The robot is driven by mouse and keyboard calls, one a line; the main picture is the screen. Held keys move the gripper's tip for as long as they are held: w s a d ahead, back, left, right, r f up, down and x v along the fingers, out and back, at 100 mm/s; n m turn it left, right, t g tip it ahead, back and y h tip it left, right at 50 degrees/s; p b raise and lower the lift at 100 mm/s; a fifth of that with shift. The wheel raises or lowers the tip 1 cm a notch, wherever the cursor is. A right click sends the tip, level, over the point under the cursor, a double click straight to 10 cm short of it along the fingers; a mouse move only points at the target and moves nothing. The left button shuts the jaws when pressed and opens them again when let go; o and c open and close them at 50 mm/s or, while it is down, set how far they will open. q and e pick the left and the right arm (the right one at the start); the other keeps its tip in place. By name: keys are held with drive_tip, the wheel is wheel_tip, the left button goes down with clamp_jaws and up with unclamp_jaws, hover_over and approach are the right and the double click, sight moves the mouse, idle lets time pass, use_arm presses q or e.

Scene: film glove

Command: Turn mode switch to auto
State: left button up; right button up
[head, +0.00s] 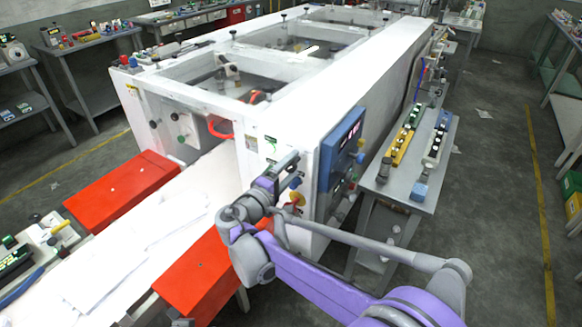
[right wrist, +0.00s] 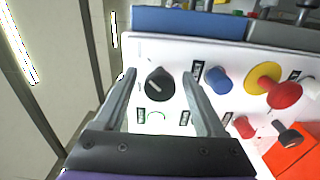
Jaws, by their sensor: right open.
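The mode switch appears to be the black rotary knob (right wrist: 159,84) with a pale pointer mark on the white control panel (right wrist: 165,50) in the right wrist view. The pointer tilts toward the upper left. Small dark labels sit around it, too small to read. My right gripper (right wrist: 160,74) is open, one finger on each side of the knob in that view. I cannot tell whether the fingers touch it. In the head view my right gripper (head: 282,170) is at the machine's near corner, and I cannot make out the knob there. My left gripper is not in view.
Right of the knob are a blue button (right wrist: 217,80), a red knob on a yellow disc (right wrist: 284,94) and a smaller red button (right wrist: 243,126). A blue panel box (head: 342,148) juts from the machine's side. A grey side table (head: 395,190) stands right of it.

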drive_tip(key=b+v, duration=0.1)
drive_tip(key=v, duration=0.9)
drive_tip(key=shift+s+a, duration=0.2)
drive_tip(key=shift+s, duration=0.05)
drive_tip(key=s+d+f+m+g+y, duration=0.2)
drive_tip(key=s+d+f+g, duration=0.2)
drive_tip(key=d, duration=0.5)
drive_tip(key=s+d+f+m+g+y, duration=0.1)
drive_tip(key=s+d+f+m+g, duration=0.25)
drive_tip(key=d, duration=0.55)
drive_tip(key=s+d+f+m+g+y, duration=0.1)
drive_tip(key=s+f+m+y, duration=0.1)
drive_tip(key=s, duration=0.7)
drive_tip(key=s+d+f+m+y, duration=0.1)
drive_tip(key=s+f+m+y, duration=0.2)
drive_tip(key=s+f+y, duration=0.2)
drive_tip(key=s+f, duration=0.2)
drive_tip(key=s, duration=0.1)
drive_tip(key=shift+s+f+g+y, duration=0.3)
drive_tip(key=shift+s+f+g, duration=0.05)
drive_tip(key=shift+s, duration=0.05)
